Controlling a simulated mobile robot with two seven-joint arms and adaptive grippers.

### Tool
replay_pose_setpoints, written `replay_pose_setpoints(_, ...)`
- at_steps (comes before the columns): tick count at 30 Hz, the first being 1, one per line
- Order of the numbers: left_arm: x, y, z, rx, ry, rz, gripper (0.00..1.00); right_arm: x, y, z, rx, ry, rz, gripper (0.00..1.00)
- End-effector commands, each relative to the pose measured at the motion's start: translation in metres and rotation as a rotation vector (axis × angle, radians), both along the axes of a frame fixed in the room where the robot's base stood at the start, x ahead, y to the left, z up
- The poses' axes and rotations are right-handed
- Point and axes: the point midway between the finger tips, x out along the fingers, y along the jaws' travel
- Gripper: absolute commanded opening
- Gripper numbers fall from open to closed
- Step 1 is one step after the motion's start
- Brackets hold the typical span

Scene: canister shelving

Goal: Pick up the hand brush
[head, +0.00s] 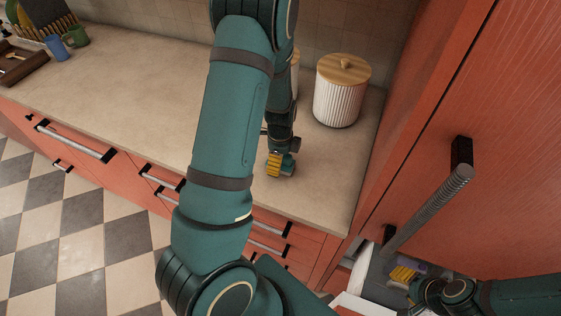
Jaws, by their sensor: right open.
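I cannot make out the hand brush for certain. My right gripper (405,275) comes in from the lower right edge and is open, over a grey recess below the red cabinet. Small yellow ribbed and purple parts show at its tip. My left gripper (280,162) points down over the beige counter, with similar yellow and teal parts at its end. I cannot tell whether it is open or shut. My large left arm hides part of the counter behind it.
A white ribbed canister (340,95) with a wooden lid stands near the tall red cabinet (505,130), which has a long grey handle (430,208). A blue cup (56,46) and green mug (76,36) stand far left. The counter's left middle (140,75) is clear.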

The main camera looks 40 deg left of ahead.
Motion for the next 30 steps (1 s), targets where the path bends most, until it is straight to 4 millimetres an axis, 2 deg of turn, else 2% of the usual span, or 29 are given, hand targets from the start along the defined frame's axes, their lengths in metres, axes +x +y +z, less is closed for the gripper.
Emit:
replay_pose_setpoints(3,0.000,0.000,-0.013,0.000,0.001,0.001,0.87,0.000,0.000,-0.001,0.000,0.000,0.000,0.47)
replay_pose_setpoints(11,0.001,-0.001,-0.015,-0.001,-0.001,-0.001,0.87,0.000,0.000,-0.001,0.000,0.000,0.000,0.47)
replay_pose_setpoints(12,0.001,-0.001,-0.015,-0.001,-0.001,-0.001,0.83,0.000,0.000,-0.001,0.000,0.000,0.000,0.47)
replay_pose_setpoints(14,0.001,-0.001,-0.015,-0.001,-0.001,-0.001,0.62,0.000,0.000,-0.001,0.000,0.000,0.000,0.47)
replay_pose_setpoints(18,0.001,0.000,-0.015,-0.001,-0.001,-0.001,0.13,0.000,0.000,-0.001,0.000,0.000,0.000,0.47)
replay_pose_setpoints(26,0.001,0.000,-0.014,0.000,-0.002,-0.001,0.11,0.000,0.000,-0.001,0.000,0.000,0.000,0.47)
replay_pose_setpoints(30,0.001,0.000,-0.004,0.001,-0.005,0.001,0.11,0.000,0.000,0.000,0.000,0.000,0.000,0.47)
